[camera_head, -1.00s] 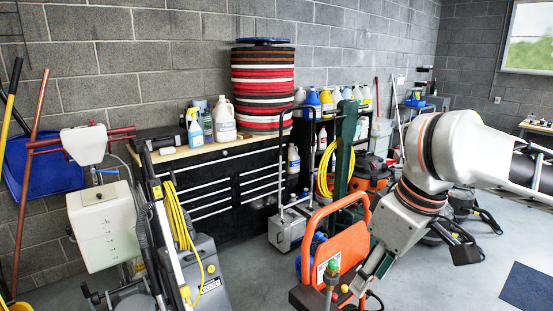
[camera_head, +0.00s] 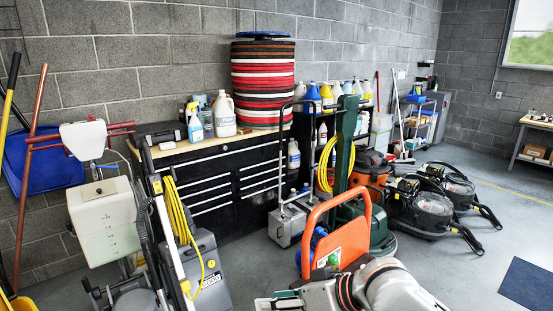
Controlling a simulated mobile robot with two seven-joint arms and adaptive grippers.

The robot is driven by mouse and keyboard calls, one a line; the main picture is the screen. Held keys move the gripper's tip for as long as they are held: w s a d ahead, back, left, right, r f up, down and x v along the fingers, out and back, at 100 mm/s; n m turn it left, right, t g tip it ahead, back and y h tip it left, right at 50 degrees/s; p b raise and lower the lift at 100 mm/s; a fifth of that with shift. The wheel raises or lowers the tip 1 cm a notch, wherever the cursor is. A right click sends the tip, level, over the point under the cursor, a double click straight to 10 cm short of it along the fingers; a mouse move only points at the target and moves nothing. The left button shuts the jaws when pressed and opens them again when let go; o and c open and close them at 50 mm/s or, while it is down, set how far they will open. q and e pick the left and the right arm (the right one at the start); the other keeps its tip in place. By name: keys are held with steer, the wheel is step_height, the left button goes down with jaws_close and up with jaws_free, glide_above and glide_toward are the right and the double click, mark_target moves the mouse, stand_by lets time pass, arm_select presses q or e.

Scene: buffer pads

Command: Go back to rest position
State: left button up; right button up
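My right gripper (camera_head: 276,303) is low at the bottom edge of the head view, in front of the orange-framed machine (camera_head: 340,240). It points left, and its forearm shows to the right of it. It is partly cut off by the picture edge, so I cannot tell whether its fingers are open or shut. No object shows in it. My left gripper is not in view. A tall stack of red, black and white buffer pads (camera_head: 263,85) stands on the black drawer cabinet (camera_head: 215,195), far from my gripper. A blue pad (camera_head: 263,35) lies on top.
Spray and jug bottles (camera_head: 223,114) stand on the cabinet. A grey floor machine (camera_head: 205,270) and a white-tank machine (camera_head: 103,218) stand at the left. Black vacuums (camera_head: 425,210) stand at the right. The floor at the right is clear around a dark blue mat (camera_head: 528,285).

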steer(key=s+d+f+m+t+h, duration=0.25)
steer(key=d+f, duration=0.25)
steer(key=f, duration=0.5)
steer(key=s+d+f+m+t+h, duration=0.1)
steer(key=d+f+t, duration=0.2)
steer(key=d+f, duration=0.45)
steer(key=s+d+f+h, duration=0.4)
steer(key=s+d+f, duration=0.6)
steer(key=s+f, duration=0.4)
steer(key=shift+s+n, duration=0.35)
steer(key=shift+h, duration=0.25)
steer(key=shift+c, duration=1.2)
